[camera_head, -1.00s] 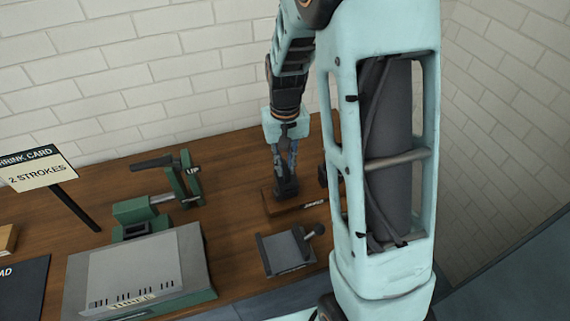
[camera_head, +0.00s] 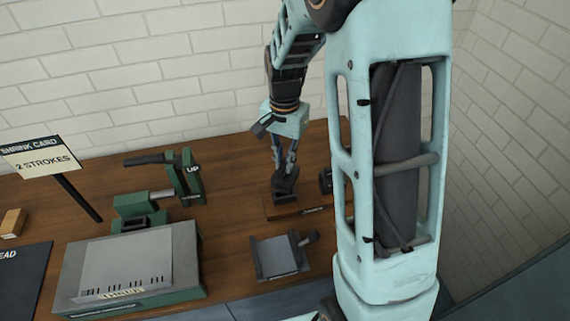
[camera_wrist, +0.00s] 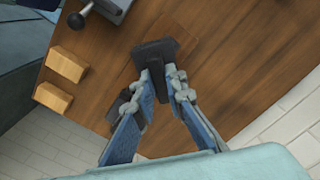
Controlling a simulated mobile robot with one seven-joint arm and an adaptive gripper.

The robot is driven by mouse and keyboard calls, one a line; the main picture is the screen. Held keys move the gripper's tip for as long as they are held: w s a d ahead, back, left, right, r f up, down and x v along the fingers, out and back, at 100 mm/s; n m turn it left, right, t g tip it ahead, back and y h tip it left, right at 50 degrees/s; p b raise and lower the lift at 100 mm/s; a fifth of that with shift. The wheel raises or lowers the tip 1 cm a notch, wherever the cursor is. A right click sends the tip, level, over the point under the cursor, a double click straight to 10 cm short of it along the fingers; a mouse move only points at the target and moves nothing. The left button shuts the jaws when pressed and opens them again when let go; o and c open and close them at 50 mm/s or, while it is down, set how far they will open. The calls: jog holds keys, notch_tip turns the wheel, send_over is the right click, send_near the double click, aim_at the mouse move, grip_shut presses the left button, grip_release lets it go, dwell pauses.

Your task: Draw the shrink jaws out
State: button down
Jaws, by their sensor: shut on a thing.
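My gripper (camera_head: 286,172) points down at the back of the bench and is shut on a dark T-shaped piece, which I take to be the shrink jaws (camera_wrist: 153,50). In the wrist view the piece sits between the fingertips (camera_wrist: 158,77), its wide end beyond them. In the head view the dark jaws (camera_head: 285,184) look tilted, right over a low wooden block (camera_head: 297,210) with a small dark label. I cannot tell whether they still touch it. A green machine (camera_head: 133,207) with a lever and an "UP" plate stands to the left.
A card reading "SHRINK CARD 2 STROKES" (camera_head: 42,158) stands at left. A grey-topped green box (camera_head: 130,262) and a grey plate with a knob (camera_head: 280,258) are at the front. A dark item (camera_head: 326,181) is close right of my gripper. Bench between machine and gripper is clear.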

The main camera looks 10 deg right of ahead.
aim_at(284, 175)
jog(key=m, duration=0.1)
jog(key=r+m, duration=0.1)
jog(key=m, duration=0.3)
jog(key=shift+w+r, duration=0.2)
jog(key=shift+w, duration=0.15)
jog(key=m, duration=0.1)
jog(key=r+m, duration=0.1)
jog(key=m, duration=0.3)
jog(key=shift+w+r, duration=0.15)
jog(key=shift+w, duration=0.1)
jog(key=shift+f+b, duration=2.2)
jog(key=shift+f, duration=0.75)
jog(key=shift+f+b, duration=1.15)
jog(key=shift+f, duration=0.6)
jog(key=c, duration=1.9)
grip_release()
jog(key=shift+s, duration=0.1)
jog(key=shift+f, duration=0.1)
